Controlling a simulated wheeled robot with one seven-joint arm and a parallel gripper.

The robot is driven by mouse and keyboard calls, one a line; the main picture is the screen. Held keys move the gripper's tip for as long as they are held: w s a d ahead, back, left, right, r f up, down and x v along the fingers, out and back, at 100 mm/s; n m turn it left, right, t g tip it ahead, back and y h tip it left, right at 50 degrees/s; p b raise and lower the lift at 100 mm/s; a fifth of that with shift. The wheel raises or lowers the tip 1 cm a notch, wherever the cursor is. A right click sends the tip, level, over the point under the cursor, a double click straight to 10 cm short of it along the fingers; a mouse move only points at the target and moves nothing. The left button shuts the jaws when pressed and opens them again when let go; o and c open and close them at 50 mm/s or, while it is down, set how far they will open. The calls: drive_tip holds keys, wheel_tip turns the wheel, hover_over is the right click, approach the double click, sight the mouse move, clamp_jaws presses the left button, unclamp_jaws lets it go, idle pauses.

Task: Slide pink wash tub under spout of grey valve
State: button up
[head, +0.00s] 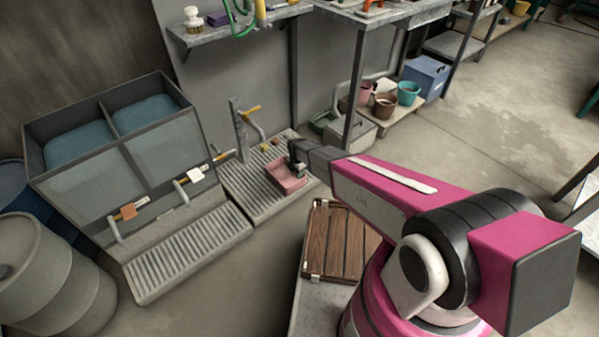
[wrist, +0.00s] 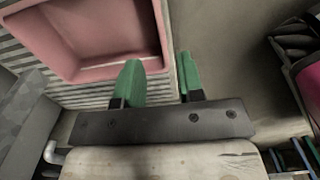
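The pink wash tub (head: 285,174) stands upright and empty on the ribbed grey drain platform (head: 242,186), to the right of the tank. It also fills the upper left of the wrist view (wrist: 95,35). My gripper (head: 294,162) is at the tub's far side in the head view. In the wrist view its green fingers (wrist: 160,68) are apart, one over the tub and one outside its right wall; contact cannot be told. Taps with small tags (head: 187,183) stick out of the tank front. A grey standpipe (head: 241,130) with a yellow lever rises behind the tub. Which is the grey valve is unclear.
A two-bay tank of blue liquid (head: 75,145) stands at the left, with another ribbed platform (head: 190,250) before it. A wooden slatted crate (head: 338,240) is near my arm. Buckets (head: 408,93) sit on a low shelf behind.

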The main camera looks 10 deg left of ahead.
sight(297, 189)
drive_tip(key=shift+f, duration=0.1)
wheel_tip(297, 189, down, 11)
drive_tip(key=shift+r, duration=0.2)
idle(0.5)
clamp_jaws()
